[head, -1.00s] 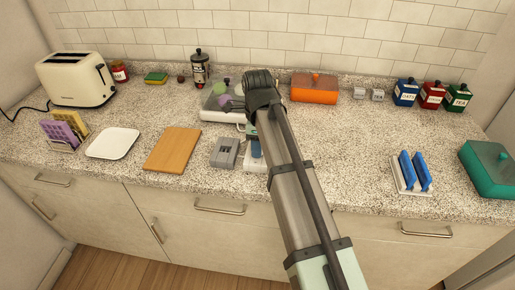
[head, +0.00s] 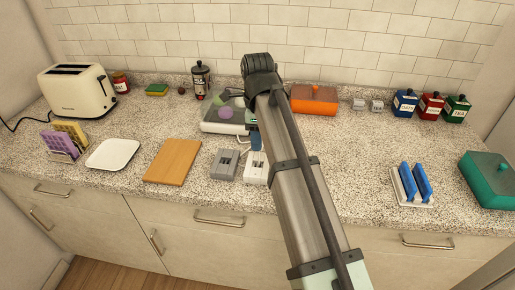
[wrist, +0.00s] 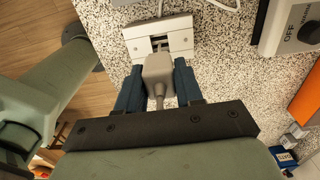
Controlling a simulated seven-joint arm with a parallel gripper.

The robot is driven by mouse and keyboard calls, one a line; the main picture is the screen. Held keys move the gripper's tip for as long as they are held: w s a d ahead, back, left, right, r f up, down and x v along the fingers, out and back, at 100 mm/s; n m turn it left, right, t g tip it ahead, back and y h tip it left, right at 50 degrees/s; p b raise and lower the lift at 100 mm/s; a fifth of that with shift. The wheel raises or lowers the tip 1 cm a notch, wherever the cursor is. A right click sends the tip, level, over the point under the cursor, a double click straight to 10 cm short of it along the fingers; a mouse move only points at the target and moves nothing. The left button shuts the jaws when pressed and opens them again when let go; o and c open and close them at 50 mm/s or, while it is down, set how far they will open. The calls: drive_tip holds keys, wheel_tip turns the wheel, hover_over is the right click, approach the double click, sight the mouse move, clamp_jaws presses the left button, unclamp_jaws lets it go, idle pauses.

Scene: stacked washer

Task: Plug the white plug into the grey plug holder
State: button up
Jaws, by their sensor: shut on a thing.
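My gripper (wrist: 158,74) is shut on a plug (wrist: 157,66), which looks pale grey in shadow; its cord trails back between the blue fingers.
A white cable (wrist: 222,8) lies beyond the white holder. A wooden board (head: 173,162) is left of the grey holder. Bare counter lies right of my arm, up to the blue-slatted rack (head: 408,198).

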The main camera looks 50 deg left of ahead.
drive_tip(key=shift+r, duration=3.85)
drive_tip(key=shift+a, duration=0.1)
drive_tip(key=shift+s+a+f, duration=1.15)
drive_tip(key=shift+s+f, duration=0.05)
drive_tip(key=shift+f, duration=0.85)
drive_tip(key=shift+s+a+f, duration=1.15)
drive_tip(key=shift+f, duration=0.85)
drive_tip(key=shift+s+a+f, duration=1.15)
drive_tip(key=shift+s+f, duration=0.05)
drive_tip(key=shift+f, duration=0.85)
drive_tip(key=shift+f, duration=1.4)
drive_tip(key=o, duration=1.1)
drive_tip(key=shift+o, duration=0.2)
